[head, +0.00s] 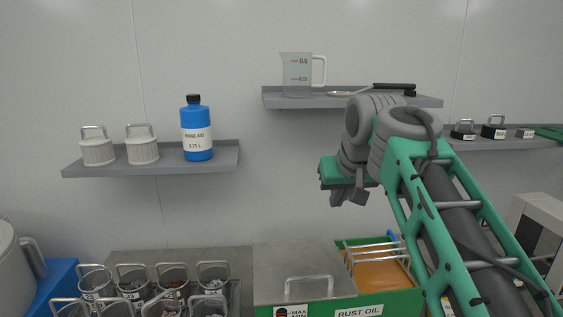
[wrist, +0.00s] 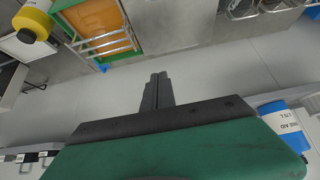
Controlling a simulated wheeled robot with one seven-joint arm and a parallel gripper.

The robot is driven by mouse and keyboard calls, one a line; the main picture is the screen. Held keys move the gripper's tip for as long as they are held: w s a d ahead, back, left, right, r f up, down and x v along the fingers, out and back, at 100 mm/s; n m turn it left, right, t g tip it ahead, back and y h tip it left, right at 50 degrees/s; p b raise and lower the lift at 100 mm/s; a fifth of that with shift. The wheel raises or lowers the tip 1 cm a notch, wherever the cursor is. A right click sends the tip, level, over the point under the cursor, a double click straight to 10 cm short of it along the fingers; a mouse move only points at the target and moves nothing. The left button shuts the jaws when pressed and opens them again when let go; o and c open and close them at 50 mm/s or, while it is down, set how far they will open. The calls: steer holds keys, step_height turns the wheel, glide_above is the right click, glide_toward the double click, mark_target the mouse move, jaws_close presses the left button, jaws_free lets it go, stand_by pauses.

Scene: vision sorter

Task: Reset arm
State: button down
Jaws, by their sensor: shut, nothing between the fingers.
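My gripper (head: 350,196) hangs in front of the wall, raised above the bench, at the end of my green and grey arm. In the wrist view my gripper (wrist: 158,78) shows its two dark fingers pressed together with nothing between them. It touches no object. The blue rinse aid bottle (head: 196,130) stands on the left shelf, and it also shows at the right edge of the wrist view (wrist: 287,125).
The upper shelf (head: 275,101) carries a measuring jug (head: 297,75). Below are several metal baskets (head: 172,282), a grey lid (head: 300,262) and a green rust oil bath (head: 390,302). The wall area between shelves is clear.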

steer(key=s+d+f+g, duration=0.1)
steer(key=s+f, duration=0.2)
steer(key=f, duration=0.6)
steer(key=s+f+g, duration=0.1)
steer(key=s+f, duration=0.2)
steer(key=f, duration=0.6)
steer(key=s+d+f+g+p, duration=0.1)
steer(key=s+f, duration=0.3)
steer(key=s, duration=0.4)
steer(key=s+d+f+m+p, duration=0.1)
steer(key=s+f, duration=0.3)
steer(key=s, duration=0.3)
steer(key=shift+s+g+h, duration=0.35)
steer(key=shift+g+h, duration=0.05)
steer(key=shift+d, duration=0.1)
